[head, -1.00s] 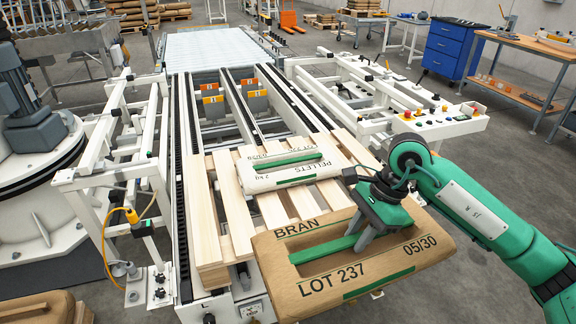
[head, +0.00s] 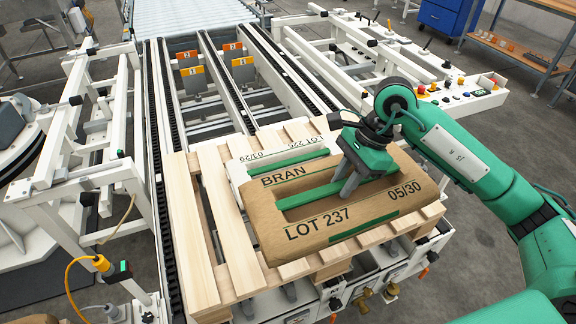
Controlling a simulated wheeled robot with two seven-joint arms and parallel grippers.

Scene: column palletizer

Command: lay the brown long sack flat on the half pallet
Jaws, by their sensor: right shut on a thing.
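The brown long sack (head: 350,222), marked BRAN and LOT 237, is over the front right part of the wooden half pallet (head: 207,235). It looks roughly level; I cannot tell whether it touches the slats. My right gripper (head: 352,190) is shut on the sack at its green-lined handle slot, coming from above. A white sack (head: 245,174) lies on the pallet behind the brown one and is partly hidden by it. My left gripper is not in view.
The pallet sits at the front end of a chain conveyor (head: 160,130). White frames stand on both sides, the right one carrying a button panel (head: 462,92). Slats at the pallet's left are bare. A yellow cable (head: 85,265) hangs at the left.

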